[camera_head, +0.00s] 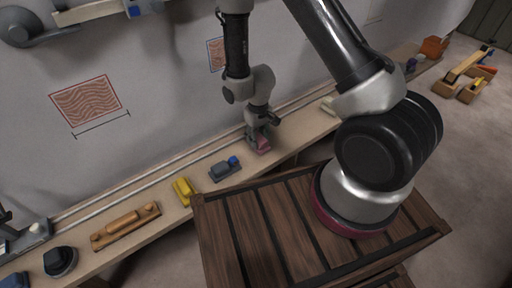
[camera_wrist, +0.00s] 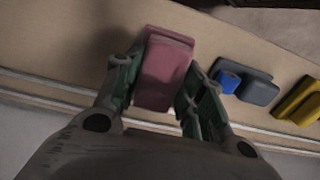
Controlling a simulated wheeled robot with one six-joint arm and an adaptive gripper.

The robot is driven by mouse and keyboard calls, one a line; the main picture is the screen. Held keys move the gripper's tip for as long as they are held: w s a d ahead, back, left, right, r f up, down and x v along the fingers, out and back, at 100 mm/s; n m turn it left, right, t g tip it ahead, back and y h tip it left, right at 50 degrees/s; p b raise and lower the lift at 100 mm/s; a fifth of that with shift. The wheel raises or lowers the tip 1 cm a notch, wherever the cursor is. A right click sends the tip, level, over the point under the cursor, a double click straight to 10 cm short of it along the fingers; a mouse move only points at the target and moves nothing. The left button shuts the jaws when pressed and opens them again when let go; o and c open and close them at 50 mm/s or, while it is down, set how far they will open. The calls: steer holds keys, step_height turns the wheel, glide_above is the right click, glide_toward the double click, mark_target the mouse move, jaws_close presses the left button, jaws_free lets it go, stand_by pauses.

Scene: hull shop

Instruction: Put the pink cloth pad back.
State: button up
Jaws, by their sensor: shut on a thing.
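The pink cloth pad (camera_wrist: 165,72) is a small block between the two fingers of my gripper (camera_wrist: 160,88) in the wrist view. The fingers press on its two long sides. In the head view the pad (camera_head: 262,144) shows below my gripper (camera_head: 257,138), at the long wooden shelf (camera_head: 148,188) along the wall. The pad is at or just above the shelf surface; I cannot tell whether it touches.
A grey-blue block with a blue knob (camera_head: 223,168) and a yellow block (camera_head: 183,191) lie left of the pad on the shelf. A long wooden sanding board (camera_head: 125,226) lies further left. A dark wooden crate (camera_head: 219,221) stands in front. A pale block (camera_head: 328,106) is to the right.

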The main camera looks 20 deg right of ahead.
steer(key=shift+f, duration=2.2)
steer(key=shift+f, duration=0.1)
steer(key=o, duration=0.9)
steer(key=shift+o, duration=0.2)
